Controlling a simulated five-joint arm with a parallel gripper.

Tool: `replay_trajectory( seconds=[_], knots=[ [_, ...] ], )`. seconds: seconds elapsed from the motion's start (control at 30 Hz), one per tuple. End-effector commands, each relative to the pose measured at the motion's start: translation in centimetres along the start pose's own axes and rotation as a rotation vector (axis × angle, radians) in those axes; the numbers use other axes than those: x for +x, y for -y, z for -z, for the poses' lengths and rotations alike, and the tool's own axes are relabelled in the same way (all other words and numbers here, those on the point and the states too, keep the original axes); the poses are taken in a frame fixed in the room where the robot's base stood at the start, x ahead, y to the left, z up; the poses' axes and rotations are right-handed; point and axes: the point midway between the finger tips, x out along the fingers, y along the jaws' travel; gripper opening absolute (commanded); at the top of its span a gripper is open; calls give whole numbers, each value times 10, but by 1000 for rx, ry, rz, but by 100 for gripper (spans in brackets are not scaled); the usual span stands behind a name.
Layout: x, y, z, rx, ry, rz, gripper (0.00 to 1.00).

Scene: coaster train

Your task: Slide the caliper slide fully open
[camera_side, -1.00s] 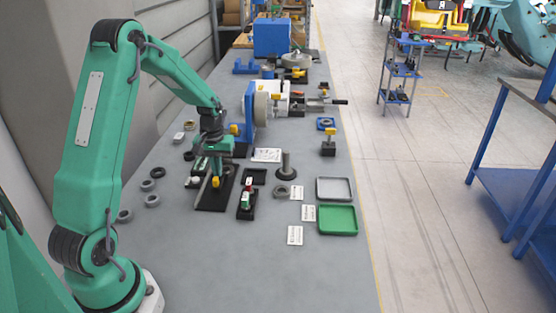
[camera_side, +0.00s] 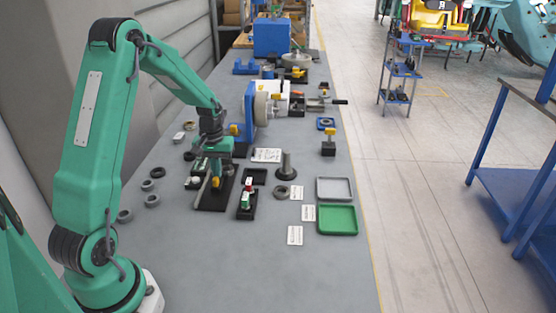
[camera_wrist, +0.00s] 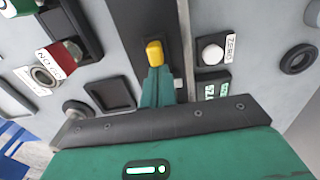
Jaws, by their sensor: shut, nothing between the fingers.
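The caliper is a long dark base (camera_side: 209,205) on the bench below my gripper, with a pale metal rail along it. It also runs up the middle of the wrist view (camera_wrist: 138,18). Its yellow slide knob (camera_wrist: 154,52) stands just beyond my fingertips in the wrist view; in the side view the yellow knob (camera_side: 215,182) shows at the front of my gripper. My gripper (camera_wrist: 157,80) is shut with nothing between its fingers. It is close to the knob, but I cannot tell whether they touch. The far part of the caliper is hidden by my gripper.
A white round button (camera_wrist: 212,51) and a small green-digit display (camera_wrist: 216,89) lie right of the base in the wrist view. Grey and green trays (camera_side: 337,221) lie right; grey rings (camera_side: 152,200) lie left.

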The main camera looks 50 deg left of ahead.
Motion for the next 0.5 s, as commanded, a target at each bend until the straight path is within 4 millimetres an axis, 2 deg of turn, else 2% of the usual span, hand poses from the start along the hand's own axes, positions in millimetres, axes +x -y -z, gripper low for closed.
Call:
replay_trajectory(
  seconds=[0.5],
  knots=[
    [0,0,-10,0,2,1,0]
  ],
)
